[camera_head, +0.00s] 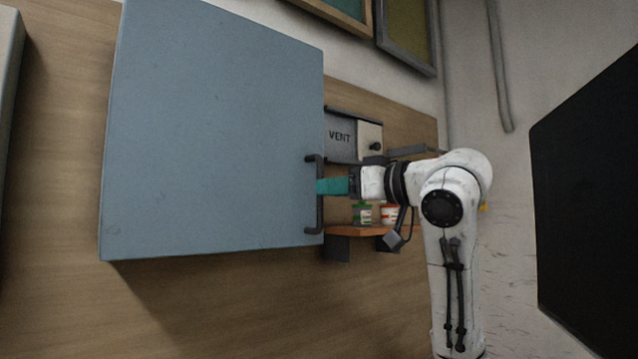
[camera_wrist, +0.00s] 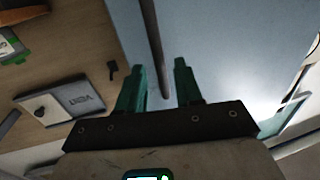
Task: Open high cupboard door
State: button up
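The high cupboard (camera_head: 215,125) is a large blue-grey box on the wooden wall panel at the left of the head view. Its dark bar handle (camera_head: 320,195) is upright at the right edge of the blue face. I see no open gap at the door. My gripper (camera_head: 321,187) is at the handle, with its teal fingers pointing left. In the wrist view, the fingers (camera_wrist: 160,68) are apart and the handle bar (camera_wrist: 154,40) runs between them. I see no clear contact with the bar. The blue cupboard surface (camera_wrist: 225,45) lies behind them.
A grey VENT panel (camera_head: 341,137) with a black knob is right of the cupboard. Below it, a wooden shelf (camera_head: 345,231) holds small tubs (camera_head: 363,213) near my arm. A large black panel (camera_head: 590,200) stands at the far right. Framed boards hang above.

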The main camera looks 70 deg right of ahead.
aim_at(320, 223)
jog(key=shift+p+x, duration=0.45)
jog(key=shift+x, duration=1.7)
grip_shut()
